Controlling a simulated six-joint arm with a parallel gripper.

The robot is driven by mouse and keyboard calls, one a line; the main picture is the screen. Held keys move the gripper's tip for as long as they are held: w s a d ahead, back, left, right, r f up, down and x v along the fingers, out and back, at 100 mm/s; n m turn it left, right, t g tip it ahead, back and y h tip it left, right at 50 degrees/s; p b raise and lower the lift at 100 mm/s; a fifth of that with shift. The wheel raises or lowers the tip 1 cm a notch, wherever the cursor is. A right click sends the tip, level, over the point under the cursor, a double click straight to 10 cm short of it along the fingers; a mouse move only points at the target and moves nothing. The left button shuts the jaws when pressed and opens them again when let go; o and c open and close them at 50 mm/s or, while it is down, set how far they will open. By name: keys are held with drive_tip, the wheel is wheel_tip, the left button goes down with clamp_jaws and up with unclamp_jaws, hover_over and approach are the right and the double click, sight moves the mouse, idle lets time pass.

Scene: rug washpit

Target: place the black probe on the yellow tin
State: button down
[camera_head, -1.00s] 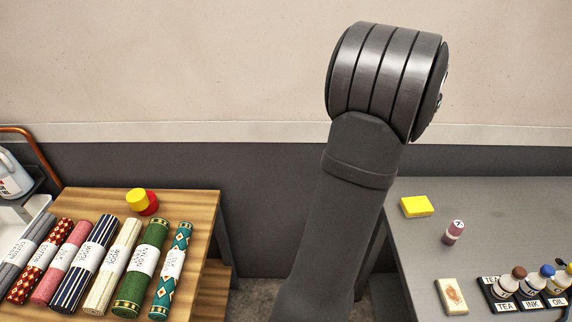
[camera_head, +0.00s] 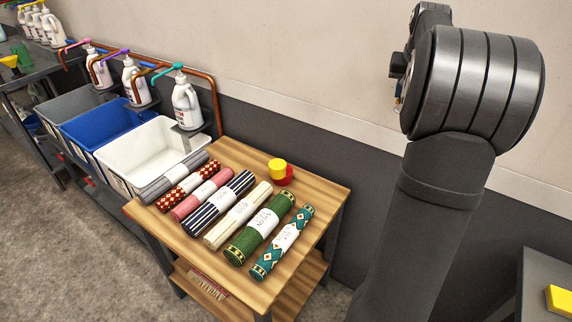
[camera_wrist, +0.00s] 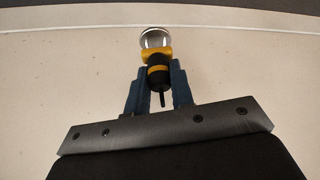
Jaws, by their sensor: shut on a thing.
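In the wrist view my gripper (camera_wrist: 157,73) is shut on the black probe (camera_wrist: 158,81). The probe has a yellow band and collar, a shiny rounded end pointing away and a thin dark pin toward the wrist. It is held up with only pale wall behind it. In the head view the gripper is mostly hidden by my arm. The yellow tin (camera_head: 277,167) is a small round tin at the back of the wooden table, left of my arm. It sits against or partly over a red round piece (camera_head: 286,177); I cannot tell which.
Several rolled rugs (camera_head: 234,214) lie side by side on the wooden table (camera_head: 326,192), in front of the tin. Left are a white basin (camera_head: 120,165), a blue basin (camera_head: 90,130) and pump bottles (camera_head: 187,104). A grey table (camera_head: 540,265) with a yellow block (camera_head: 560,300) is at right.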

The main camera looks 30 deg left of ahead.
drive_tip(key=s+a+f+n, duration=0.2)
drive_tip(key=a+f, duration=0.6)
drive_tip(key=a, duration=0.5)
drive_tip(key=y, duration=0.1)
hover_over(277, 164)
drive_tip(key=shift+n, duration=0.4)
drive_tip(key=shift+w+f, duration=0.1)
drive_tip(key=shift+f, duration=10.15)
drive_tip(key=shift+f, duration=0.1)
drive_tip(key=c, duration=1.7)
unclamp_jaws()
drive_tip(key=shift+f, duration=0.1)
drive_tip(key=o, duration=0.4)
drive_tip(key=shift+o, duration=0.2)
drive_tip(key=v, duration=1.2)
drive_tip(key=shift+w+r, duration=0.2)
drive_tip(key=shift+r, duration=0.1)
